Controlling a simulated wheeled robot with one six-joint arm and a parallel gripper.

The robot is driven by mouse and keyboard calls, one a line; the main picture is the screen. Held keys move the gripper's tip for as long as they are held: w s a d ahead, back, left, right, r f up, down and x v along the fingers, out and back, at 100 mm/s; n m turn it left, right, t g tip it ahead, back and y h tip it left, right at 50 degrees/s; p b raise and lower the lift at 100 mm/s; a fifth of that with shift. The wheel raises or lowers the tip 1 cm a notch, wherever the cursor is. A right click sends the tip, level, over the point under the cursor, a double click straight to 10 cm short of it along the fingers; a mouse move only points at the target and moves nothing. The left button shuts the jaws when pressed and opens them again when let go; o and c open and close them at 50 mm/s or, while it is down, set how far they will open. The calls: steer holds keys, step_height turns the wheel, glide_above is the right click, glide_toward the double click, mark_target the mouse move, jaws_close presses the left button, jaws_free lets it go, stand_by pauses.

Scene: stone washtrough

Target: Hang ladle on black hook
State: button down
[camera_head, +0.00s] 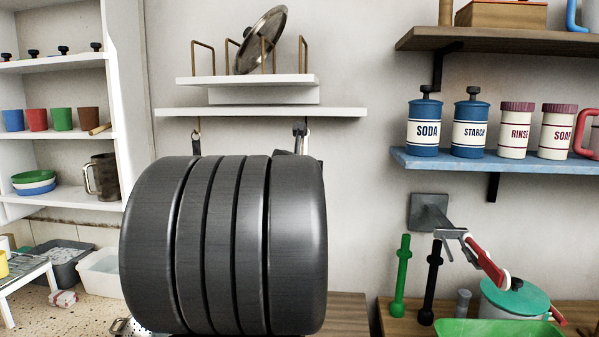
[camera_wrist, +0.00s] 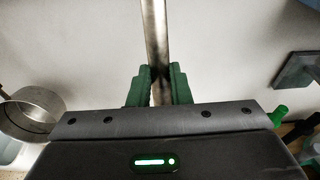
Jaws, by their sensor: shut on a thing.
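My gripper (camera_wrist: 160,88) has its green fingers shut on a flat metal handle (camera_wrist: 155,30), which looks like the ladle's. The handle runs upright in the wrist view, out through the top edge. The ladle's bowl cannot be made out for certain. In the head view my large dark arm link hides the gripper and most of what it holds. Under the white shelf, a dark hook-like piece (camera_head: 297,131) shows beside a pale upright strip. Whether that strip is the ladle's handle, and whether it touches the hook, I cannot tell.
A round metal vessel (camera_wrist: 32,112) is left of the gripper. At right are a blue shelf (camera_head: 450,162) with canisters, a wall tap (camera_head: 432,213) and a green post (camera_head: 401,275).

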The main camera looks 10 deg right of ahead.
steer(key=shift+x, duration=0.8)
steer(key=shift+w+d+f+b, duration=0.15)
steer(key=shift+w+f+b, duration=0.25)
steer(key=shift+w+f, duration=0.15)
